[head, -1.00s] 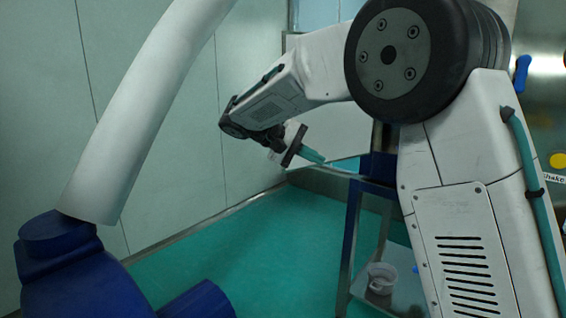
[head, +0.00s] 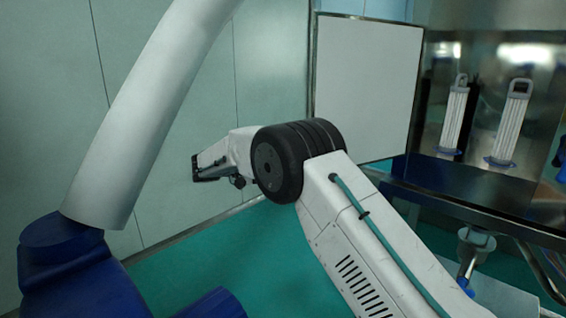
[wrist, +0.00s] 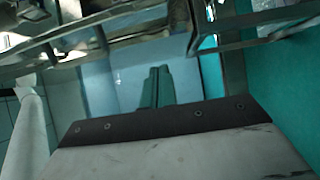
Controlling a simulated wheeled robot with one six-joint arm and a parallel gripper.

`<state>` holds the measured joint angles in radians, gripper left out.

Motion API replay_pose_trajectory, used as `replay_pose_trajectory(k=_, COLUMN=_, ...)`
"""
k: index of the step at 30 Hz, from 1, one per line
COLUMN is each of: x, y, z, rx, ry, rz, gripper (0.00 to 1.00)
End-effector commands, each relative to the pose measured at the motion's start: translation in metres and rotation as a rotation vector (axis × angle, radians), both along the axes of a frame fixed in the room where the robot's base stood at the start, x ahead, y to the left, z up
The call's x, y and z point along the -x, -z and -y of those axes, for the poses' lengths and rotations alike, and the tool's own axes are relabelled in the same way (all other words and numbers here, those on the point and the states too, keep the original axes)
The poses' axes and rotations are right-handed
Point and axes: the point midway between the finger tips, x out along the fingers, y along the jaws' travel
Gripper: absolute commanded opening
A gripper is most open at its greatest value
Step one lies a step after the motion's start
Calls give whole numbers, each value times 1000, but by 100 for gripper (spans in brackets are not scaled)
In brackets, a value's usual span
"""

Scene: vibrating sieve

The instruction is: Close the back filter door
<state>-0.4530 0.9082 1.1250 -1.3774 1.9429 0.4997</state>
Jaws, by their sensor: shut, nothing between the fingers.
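The filter door (head: 366,88) is a flat white panel in a metal frame. It stands open at the left of the steel filter cabinet (head: 440,172) in the head view. My arm reaches left in front of it, and my gripper's fingers cannot be made out there. In the wrist view my gripper (wrist: 158,88) shows as two teal fingers close together, shut and empty. A pale surface lies behind them; I cannot tell whether it is the door. No contact with the door shows.
Two white filters, a left one (head: 454,118) and a right one (head: 511,122), stand upright in the cabinet. A steel ledge and pipes (head: 468,250) lie below. A thick white pipe (head: 150,115) on a blue fitting (head: 75,265) stands at the left.

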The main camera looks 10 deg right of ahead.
Motion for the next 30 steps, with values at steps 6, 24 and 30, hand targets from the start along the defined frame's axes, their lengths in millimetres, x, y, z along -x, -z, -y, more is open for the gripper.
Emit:
replay_pose_trajectory(k=6, x=-1, y=-1, z=52, rx=-1, ry=9, rz=-1, gripper=0)
replay_pose_trajectory(k=24, x=36, y=0, z=92, rx=-1, ry=1, rz=-1, gripper=0)
replay_pose_trajectory(k=30, x=36, y=0, z=92, rx=-2, ry=1, rz=-1, gripper=0)
